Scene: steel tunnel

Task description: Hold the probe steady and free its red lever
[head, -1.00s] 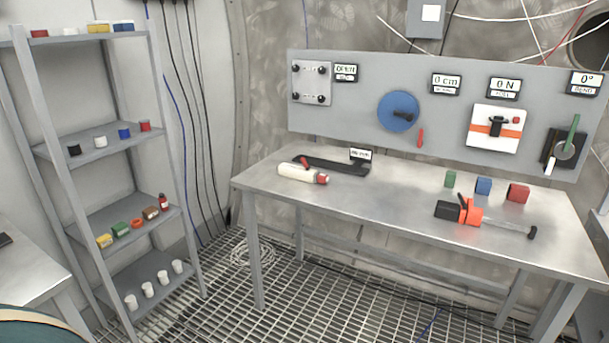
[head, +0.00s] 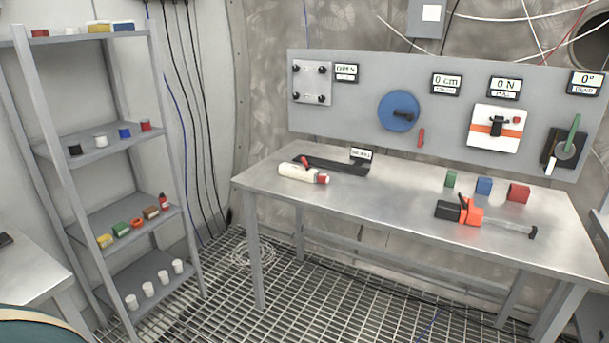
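A white cylinder (head: 298,172) with a red end lies on the steel table, left of its middle; it looks like the probe. A small red lever (head: 305,160) shows at its upper side, at the front edge of a black tray (head: 345,167). I cannot tell whether the lever is joined to the cylinder or how it is held. The cylinder seems to lie beside the tray rather than in it. Neither of my grippers is in view, and nothing is holding the cylinder.
An orange and black tool (head: 470,211) with a grey rod lies at the right of the table (head: 400,215). Green (head: 450,179), blue (head: 484,186) and red (head: 518,192) blocks stand behind it. A grey panel (head: 350,115) backs the table. A shelf rack (head: 95,135) stands left. The table's front middle is clear.

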